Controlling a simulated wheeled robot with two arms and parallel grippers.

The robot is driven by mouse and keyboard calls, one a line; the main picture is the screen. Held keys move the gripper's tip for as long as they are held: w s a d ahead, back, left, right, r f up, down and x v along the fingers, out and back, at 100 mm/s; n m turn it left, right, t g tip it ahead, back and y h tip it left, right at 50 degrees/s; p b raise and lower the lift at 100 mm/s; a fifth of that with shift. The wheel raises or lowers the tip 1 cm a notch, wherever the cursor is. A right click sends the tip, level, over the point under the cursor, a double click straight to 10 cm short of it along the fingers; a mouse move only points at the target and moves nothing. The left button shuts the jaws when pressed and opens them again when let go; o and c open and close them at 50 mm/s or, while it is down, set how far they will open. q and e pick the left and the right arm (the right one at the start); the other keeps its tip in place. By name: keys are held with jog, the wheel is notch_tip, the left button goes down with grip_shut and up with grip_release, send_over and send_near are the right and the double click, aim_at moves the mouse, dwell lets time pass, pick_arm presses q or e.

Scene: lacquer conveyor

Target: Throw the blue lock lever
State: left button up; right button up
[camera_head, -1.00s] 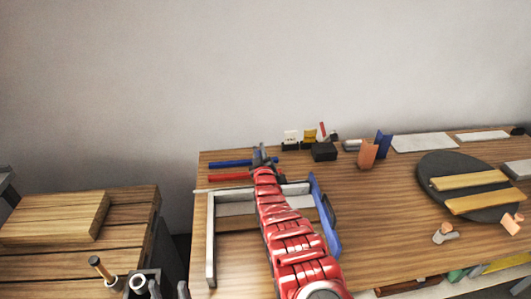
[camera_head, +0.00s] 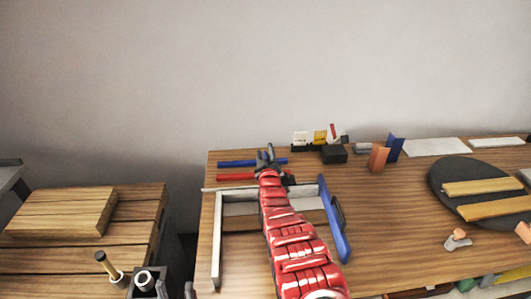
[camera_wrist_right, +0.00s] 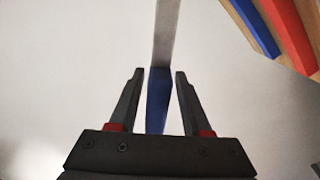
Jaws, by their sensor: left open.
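The blue lock lever (camera_wrist_right: 158,92) shows in the right wrist view as a blue handle on a flat grey shaft. The handle is between the two fingers of my right gripper (camera_wrist_right: 158,75), with a gap visible on each side, so the gripper is open around it. In the head view my red right arm reaches over the table to this gripper (camera_head: 267,153); I cannot make out the lever there. My left gripper (camera_head: 174,290) is only partly visible at the bottom edge, dark grey and open, well away from the lever.
A blue bar (camera_head: 240,162) and a red bar (camera_head: 235,178) lie beside my right gripper on the wooden table (camera_head: 390,230). A black box (camera_head: 334,154) stands to the right.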

jog(key=shift+s+d, duration=0.1)
dwell(0.3)
jog(key=shift+s+d, duration=0.1)
jog(key=shift+s, duration=0.1)
jog(key=shift+s+r+p, duration=0.1)
jog(key=shift+s+p, duration=0.25)
jog(key=shift+s, duration=0.2)
jog(key=s+d+p, duration=0.1)
jog(key=s+p, duration=0.7)
jog(key=s, duration=0.7)
jog(key=shift+s+p, duration=0.35)
jog(key=shift+p, duration=0.05)
